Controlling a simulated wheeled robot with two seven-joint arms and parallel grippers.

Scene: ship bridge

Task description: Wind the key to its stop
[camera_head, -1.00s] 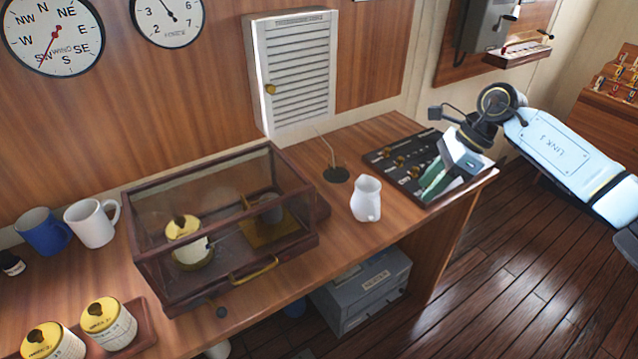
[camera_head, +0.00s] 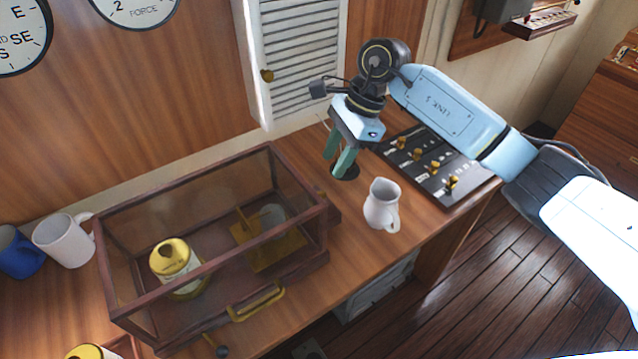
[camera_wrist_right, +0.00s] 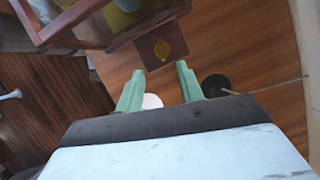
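In the right wrist view a brass, wing-shaped piece that looks like the key (camera_wrist_right: 162,50) sits on a square brown wooden plate (camera_wrist_right: 150,38) beside the glazed wooden case. In the head view the case (camera_head: 225,318) stands on the desk, and the key's face cannot be made out there. My right gripper (camera_head: 334,167) hangs above the desk just right of the case. Its two green fingers (camera_wrist_right: 160,72) are apart and empty, with the key beyond their tips, not touched. My left gripper is not in view.
A white jug (camera_head: 382,205) stands right of my right gripper. A dark round base with a thin rod (camera_head: 346,170) is close behind the fingers. A control panel (camera_head: 435,172) lies farther right. A lidded jar (camera_head: 175,262) is inside the case; mugs (camera_head: 62,240) stand left.

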